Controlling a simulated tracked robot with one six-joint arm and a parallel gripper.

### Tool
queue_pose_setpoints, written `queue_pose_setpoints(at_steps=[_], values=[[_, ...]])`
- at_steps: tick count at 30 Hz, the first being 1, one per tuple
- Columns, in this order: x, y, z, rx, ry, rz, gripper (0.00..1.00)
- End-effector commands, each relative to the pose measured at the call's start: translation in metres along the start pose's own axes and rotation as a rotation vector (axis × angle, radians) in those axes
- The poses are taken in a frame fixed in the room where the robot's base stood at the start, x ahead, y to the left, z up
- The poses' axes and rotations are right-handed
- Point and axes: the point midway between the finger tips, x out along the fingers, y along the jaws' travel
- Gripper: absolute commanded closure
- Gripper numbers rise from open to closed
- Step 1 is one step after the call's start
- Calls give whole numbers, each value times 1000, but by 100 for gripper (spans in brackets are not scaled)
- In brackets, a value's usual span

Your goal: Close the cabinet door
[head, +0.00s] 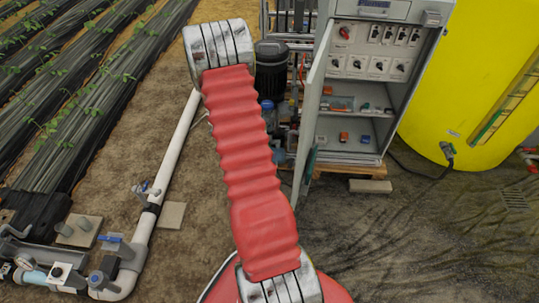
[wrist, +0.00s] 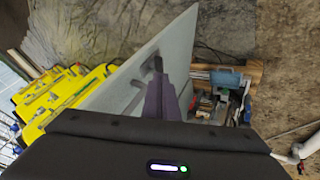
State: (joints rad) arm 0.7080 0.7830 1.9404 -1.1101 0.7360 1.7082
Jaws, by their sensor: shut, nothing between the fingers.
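The grey cabinet (head: 357,157) stands right of centre in the head view, its front open onto shelves and switches. Its door (head: 313,85) is swung wide open at the left side and shows nearly edge-on. In the wrist view the door (wrist: 178,42) is a pale slanted panel. My gripper (wrist: 158,66) is shut and empty, its fingers overlapping the door panel in that view. I cannot tell whether they touch it. In the head view my red arm reaches up to the left of the door, and the gripper is not visible there.
A yellow tank (head: 470,80) stands right of the cabinet, with a cable (head: 420,172) on the ground between. A wooden pallet (head: 345,170) lies under the cabinet. A black canister (head: 271,70) and pipework are behind the door. Open soil lies in front.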

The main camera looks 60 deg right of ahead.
Motion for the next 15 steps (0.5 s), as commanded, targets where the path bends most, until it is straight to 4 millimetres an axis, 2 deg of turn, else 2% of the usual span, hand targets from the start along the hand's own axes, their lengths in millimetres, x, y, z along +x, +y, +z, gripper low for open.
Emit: queue_pose_setpoints(at_steps=[15], values=[[76,0,1,-1,-2,1,100]])
